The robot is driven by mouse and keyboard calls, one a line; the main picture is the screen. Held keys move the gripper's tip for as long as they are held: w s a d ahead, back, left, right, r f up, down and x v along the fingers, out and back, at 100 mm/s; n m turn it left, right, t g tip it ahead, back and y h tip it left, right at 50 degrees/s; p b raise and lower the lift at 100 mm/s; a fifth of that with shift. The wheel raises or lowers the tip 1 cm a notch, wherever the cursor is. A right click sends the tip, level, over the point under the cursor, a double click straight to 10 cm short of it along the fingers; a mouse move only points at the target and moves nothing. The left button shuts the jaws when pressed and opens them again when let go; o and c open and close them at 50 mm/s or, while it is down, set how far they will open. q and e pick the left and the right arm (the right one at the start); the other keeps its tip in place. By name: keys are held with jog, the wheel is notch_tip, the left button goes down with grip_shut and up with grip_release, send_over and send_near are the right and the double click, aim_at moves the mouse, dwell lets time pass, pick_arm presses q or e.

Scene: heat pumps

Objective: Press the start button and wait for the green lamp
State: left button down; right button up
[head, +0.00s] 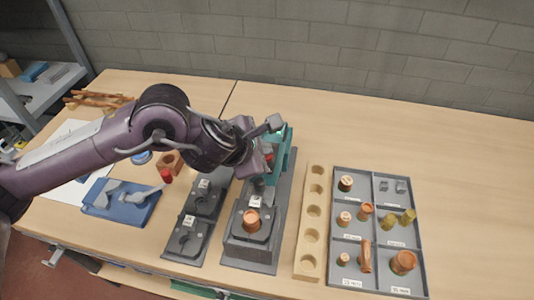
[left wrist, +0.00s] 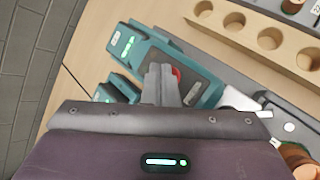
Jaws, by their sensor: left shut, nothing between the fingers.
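A teal and dark grey press unit (head: 289,145) stands at the back of a dark base, partly hidden by my left gripper (head: 257,166). In the left wrist view the teal unit (left wrist: 203,80) has a dark top face with a red button on it (left wrist: 176,72). The shut, empty fingers of my left gripper (left wrist: 160,72) are over that face, right beside the red button. I cannot tell whether they touch it. Small green lights (left wrist: 127,42) glow on the unit's end panel. My right gripper is not in view.
A copper part (head: 251,220) sits in a grey fixture in front. To the right are a wooden block with holes (head: 306,245) and a grey compartment tray (head: 378,210) of fittings. A blue tray (head: 120,205) lies left. The table's far right is clear.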

pick_arm(q)
jog(key=shift+f, duration=0.15)
dwell(0.3)
jog(key=shift+r+p, duration=0.35)
jog(key=shift+r, duration=0.5)
jog(key=shift+r+p, duration=1.7)
jog(key=shift+r, duration=0.85)
jog(key=shift+f, duration=0.1)
